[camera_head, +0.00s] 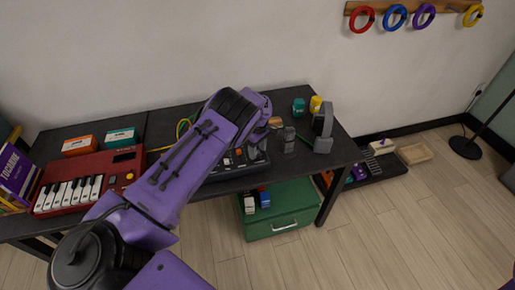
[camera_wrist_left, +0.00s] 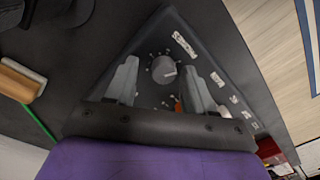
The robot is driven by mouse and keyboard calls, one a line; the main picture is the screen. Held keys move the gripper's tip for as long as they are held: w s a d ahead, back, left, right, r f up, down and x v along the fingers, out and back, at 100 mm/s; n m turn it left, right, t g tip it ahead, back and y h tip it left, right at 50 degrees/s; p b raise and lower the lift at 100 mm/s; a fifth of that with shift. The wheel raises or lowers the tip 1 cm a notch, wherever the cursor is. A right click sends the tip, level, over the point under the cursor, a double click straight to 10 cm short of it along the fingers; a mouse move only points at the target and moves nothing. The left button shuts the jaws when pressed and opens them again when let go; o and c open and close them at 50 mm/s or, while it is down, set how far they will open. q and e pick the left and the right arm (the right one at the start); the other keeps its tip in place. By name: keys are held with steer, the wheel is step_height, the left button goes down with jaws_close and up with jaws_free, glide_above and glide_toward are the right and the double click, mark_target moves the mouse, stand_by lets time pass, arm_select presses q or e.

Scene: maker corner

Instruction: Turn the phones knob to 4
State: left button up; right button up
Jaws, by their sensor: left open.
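The dark mixer panel (camera_head: 262,163) sits on the black table, partly hidden behind my left arm in the head view. In the left wrist view the panel (camera_wrist_left: 165,28) fills the middle. A round grey knob (camera_wrist_left: 163,66) shows there with a pale mark at its right side and small marks around it; I cannot read its number. A white label (camera_wrist_left: 184,44) lies beside it, too small to read surely. My left gripper (camera_wrist_left: 160,78) is open, its fingers on either side of the knob; I cannot tell whether they touch it. My right gripper is not in view.
A red keyboard (camera_head: 85,184) and small boxes (camera_head: 78,146) stand left on the table. A grey stand (camera_head: 323,130), a teal (camera_head: 298,105) and a yellow (camera_head: 316,103) item stand right. A green drawer box (camera_head: 280,212) is below. Open floor lies right.

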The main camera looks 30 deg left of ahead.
arm_select(q)
steer(key=shift+s+r, duration=0.15)
steer(key=shift+s, duration=0.05)
steer(key=c, duration=0.3)
steer(key=shift+s, duration=0.1)
steer(key=c, duration=0.5)
jaws_close()
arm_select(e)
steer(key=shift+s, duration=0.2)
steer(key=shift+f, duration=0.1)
